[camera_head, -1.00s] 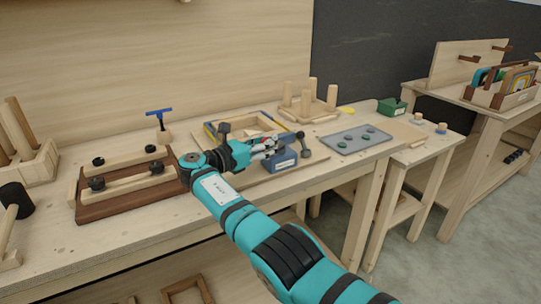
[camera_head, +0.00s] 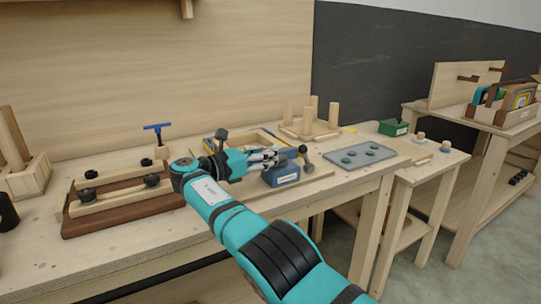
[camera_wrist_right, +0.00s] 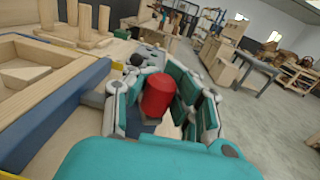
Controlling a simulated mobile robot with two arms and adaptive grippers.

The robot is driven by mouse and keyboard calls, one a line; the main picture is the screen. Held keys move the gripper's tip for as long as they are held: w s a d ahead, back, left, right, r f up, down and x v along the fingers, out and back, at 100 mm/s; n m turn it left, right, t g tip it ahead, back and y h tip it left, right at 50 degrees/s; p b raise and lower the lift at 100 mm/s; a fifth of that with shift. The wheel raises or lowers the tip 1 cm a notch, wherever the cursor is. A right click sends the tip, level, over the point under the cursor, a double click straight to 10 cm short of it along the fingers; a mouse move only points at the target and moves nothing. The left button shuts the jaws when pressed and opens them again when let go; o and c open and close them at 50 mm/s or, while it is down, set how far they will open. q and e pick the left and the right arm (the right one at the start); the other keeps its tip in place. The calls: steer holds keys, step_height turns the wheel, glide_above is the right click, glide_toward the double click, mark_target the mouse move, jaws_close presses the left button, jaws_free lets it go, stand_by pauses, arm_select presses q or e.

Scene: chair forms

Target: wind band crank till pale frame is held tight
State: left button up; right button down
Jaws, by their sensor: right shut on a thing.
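My right gripper (camera_head: 272,159) is at the blue crank box (camera_head: 283,176) on the workbench. In the right wrist view its fingers (camera_wrist_right: 160,98) are shut around a red knob (camera_wrist_right: 158,94), the crank's handle. The pale frame (camera_head: 258,140) lies behind the gripper, partly hidden by it, with blue and yellow along its edges. In the right wrist view the pale frame (camera_wrist_right: 55,54) is at the left, beside a dark blue strip (camera_wrist_right: 62,108). Whether the band touches the frame all round cannot be told. My left gripper is out of view.
A brown clamp board (camera_head: 115,213) with black knobs is at the left. A grey tray (camera_head: 357,155) with green discs is to the right. A peg stand (camera_head: 312,130) stands behind, and a green box (camera_head: 393,127) farther right. Bare bench lies in front.

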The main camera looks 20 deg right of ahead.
steer(key=shift+s+a+f, duration=0.15)
steer(key=shift+a+f, duration=0.2)
steer(key=shift+f, duration=0.15)
steer(key=c, duration=1.7)
jaws_free()
steer(key=o, duration=0.6)
steer(key=shift+s+a+r, duration=0.15)
steer(key=shift+a+r, duration=0.2)
steer(key=shift+a, duration=0.15)
steer(key=shift+o, duration=0.2)
steer(key=shift+d+r, duration=0.15)
steer(key=shift+d, duration=0.2)
